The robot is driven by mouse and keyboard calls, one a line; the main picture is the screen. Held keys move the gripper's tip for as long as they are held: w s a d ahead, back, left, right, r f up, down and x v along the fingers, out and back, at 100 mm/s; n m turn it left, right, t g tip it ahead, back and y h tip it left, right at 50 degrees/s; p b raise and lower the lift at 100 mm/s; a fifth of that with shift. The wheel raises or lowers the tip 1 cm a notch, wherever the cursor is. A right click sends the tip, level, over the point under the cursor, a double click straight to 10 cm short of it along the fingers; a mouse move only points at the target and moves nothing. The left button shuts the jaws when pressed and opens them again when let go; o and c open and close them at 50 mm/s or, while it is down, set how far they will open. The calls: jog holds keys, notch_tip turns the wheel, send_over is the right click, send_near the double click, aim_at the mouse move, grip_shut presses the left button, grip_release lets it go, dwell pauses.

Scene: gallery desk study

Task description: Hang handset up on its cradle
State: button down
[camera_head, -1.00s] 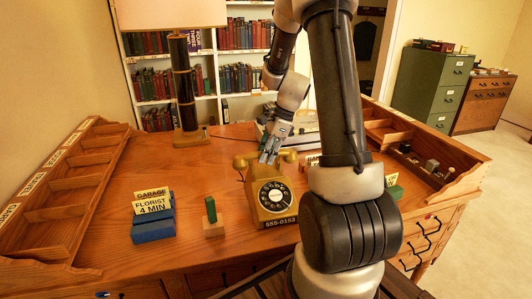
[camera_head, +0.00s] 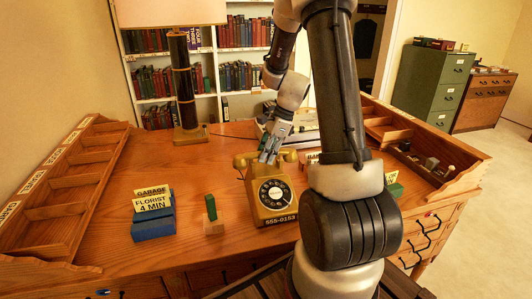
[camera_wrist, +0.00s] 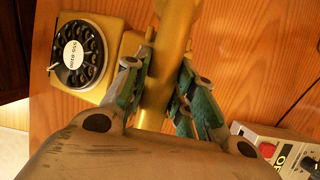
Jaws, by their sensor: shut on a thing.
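A mustard-yellow rotary telephone (camera_head: 273,205) with a dark dial stands on the wooden desk, its dial toward the front; its body also shows at the upper left of the wrist view (camera_wrist: 112,32). The yellow handset (camera_head: 244,160) lies across the top of the phone body, at the cradle. My gripper (camera_head: 270,157) is shut on the handset's middle from above. In the wrist view, the green-padded fingers (camera_wrist: 160,88) press on both sides of the handset (camera_wrist: 168,60). The cradle itself is hidden, so I cannot tell whether the handset touches it.
A blue card holder (camera_head: 153,220) and a small green block on a wooden stand (camera_head: 212,215) are left of the phone. A lamp (camera_head: 187,95) stands at the back. Wooden trays (camera_head: 65,185) line the sides. Bare desk lies in front left.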

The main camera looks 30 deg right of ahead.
jog(key=shift+f, duration=1)
jog(key=c, duration=1.1)
grip_release()
jog(key=shift+r, duration=0.1)
jog(key=v, duration=1.1)
jog(key=shift+s+d+r, duration=0.15)
jog(key=shift+d+r, duration=0.1)
jog(key=shift+r, duration=0.1)
